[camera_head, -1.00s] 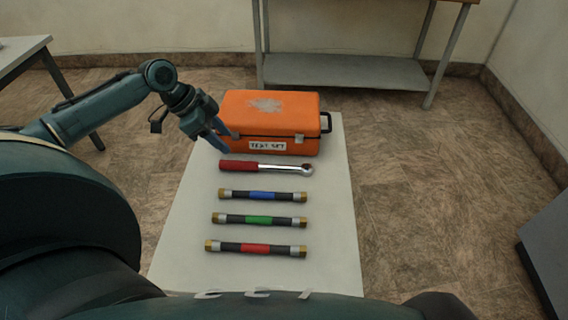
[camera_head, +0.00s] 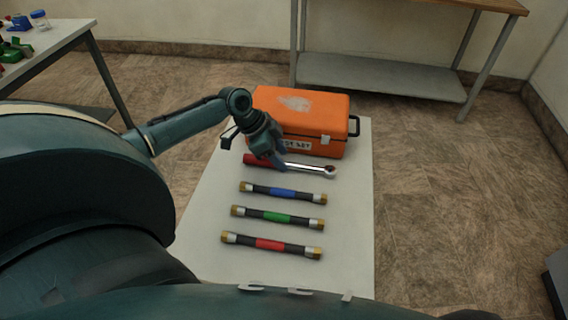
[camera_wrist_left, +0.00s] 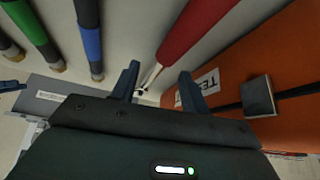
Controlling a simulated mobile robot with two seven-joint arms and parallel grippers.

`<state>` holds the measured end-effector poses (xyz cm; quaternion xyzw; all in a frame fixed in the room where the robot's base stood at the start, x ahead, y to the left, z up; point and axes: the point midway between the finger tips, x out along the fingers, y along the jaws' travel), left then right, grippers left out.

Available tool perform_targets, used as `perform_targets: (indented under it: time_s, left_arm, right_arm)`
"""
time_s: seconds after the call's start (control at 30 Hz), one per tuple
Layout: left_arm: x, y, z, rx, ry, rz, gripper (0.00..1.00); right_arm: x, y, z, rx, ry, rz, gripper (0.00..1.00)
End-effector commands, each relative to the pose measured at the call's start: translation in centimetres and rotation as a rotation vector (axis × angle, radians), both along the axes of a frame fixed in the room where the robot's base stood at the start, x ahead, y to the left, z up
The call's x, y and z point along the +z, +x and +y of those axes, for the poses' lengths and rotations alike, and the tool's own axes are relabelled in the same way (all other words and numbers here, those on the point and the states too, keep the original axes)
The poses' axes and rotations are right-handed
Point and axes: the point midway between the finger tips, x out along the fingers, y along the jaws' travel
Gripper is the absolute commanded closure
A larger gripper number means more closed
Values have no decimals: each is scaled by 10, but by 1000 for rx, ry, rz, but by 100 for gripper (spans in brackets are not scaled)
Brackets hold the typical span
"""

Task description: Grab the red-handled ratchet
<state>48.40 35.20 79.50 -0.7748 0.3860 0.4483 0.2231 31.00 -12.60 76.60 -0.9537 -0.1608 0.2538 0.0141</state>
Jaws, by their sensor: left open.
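The ratchet has a red handle (camera_head: 254,158) and a chrome shaft and head (camera_head: 328,170). It lies on the white table top (camera_head: 345,230), in front of the orange case. My left gripper (camera_head: 280,163) is open above the ratchet and hides part of its handle. In the left wrist view the red handle (camera_wrist_left: 194,30) runs from the top edge down to the gap between my open fingers (camera_wrist_left: 158,72). The chrome part shows small between them. Nothing is held; I cannot tell the exact height above the ratchet. My right gripper is not in view.
The orange case (camera_head: 318,115) stands close behind the ratchet. Three dark rods with blue (camera_head: 284,193), green (camera_head: 277,217) and red (camera_head: 270,243) bands lie in front. A side table (camera_head: 55,45) with small objects stands at left. A shelf (camera_head: 380,75) stands behind.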

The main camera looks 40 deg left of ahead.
Motion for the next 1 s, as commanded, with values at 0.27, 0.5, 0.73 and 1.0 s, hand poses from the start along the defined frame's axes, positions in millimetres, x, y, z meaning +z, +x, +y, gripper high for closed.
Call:
perform_targets:
  time_s: [0.27, 0.5, 0.73, 1.0]
  left_arm:
    - [-22, 9, -11, 0, 2, 0, 55]
    - [-22, 8, -10, 0, 2, 0, 60]
    - [-22, 8, -10, 0, 2, 0, 78]
    - [-22, 8, -10, 0, 2, 1, 100]
  right_arm:
    - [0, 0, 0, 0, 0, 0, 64]
    - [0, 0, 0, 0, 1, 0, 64]
    - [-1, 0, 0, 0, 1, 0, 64]
    - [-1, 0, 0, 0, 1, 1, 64]
